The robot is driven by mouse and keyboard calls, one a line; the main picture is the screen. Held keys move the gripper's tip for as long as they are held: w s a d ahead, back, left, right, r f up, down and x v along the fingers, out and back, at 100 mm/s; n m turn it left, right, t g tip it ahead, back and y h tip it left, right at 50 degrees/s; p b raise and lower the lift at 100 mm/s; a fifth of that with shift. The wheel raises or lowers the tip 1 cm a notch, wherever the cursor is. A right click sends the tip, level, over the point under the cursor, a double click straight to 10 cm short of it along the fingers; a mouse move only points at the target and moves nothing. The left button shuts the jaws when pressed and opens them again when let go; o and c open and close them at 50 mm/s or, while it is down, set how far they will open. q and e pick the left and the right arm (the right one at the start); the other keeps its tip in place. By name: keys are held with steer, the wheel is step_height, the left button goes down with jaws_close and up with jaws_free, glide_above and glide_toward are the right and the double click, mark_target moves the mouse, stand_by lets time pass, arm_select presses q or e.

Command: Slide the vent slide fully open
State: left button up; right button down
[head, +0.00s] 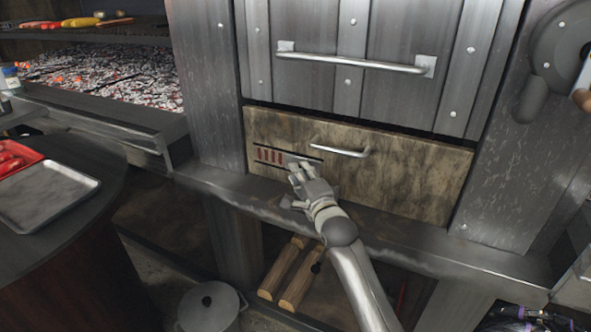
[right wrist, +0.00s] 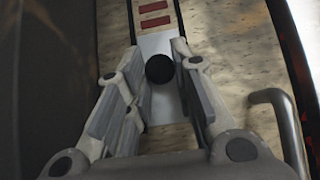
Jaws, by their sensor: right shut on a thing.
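The vent slide (head: 290,157) is a pale metal plate in a dark-railed track on the left of the rusty drawer-like panel (head: 410,175). Several red slots (head: 268,155) show uncovered to its left. In the right wrist view the slide (right wrist: 158,105) carries a round black knob (right wrist: 160,69), with red slots (right wrist: 154,13) beyond it. My right gripper (head: 297,170) is at the slide, its fingers on either side of the knob and shut on it. The gripper hides part of the slide in the head view. My left gripper is not in view.
A bar handle (head: 340,151) is on the panel just right of the slide, close to my right gripper. A larger door with a long handle (head: 350,63) is above. A metal ledge (head: 400,237) runs below. A tray (head: 48,193) and glowing coals (head: 100,78) are at the left.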

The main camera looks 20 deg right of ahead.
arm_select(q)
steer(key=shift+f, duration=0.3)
arm_select(e)
steer(key=shift+s+d+f, duration=0.1)
steer(key=shift+f, duration=0.15)
steer(key=c, duration=1.7)
jaws_free()
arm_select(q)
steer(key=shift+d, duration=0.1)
arm_select(e)
steer(key=o, duration=0.5)
steer(key=shift+s+d+r, duration=0.1)
steer(key=shift+d+r, duration=0.05)
steer(key=shift+c, duration=0.2)
steer(key=s+a, duration=0.1)
steer(key=s, duration=1.1)
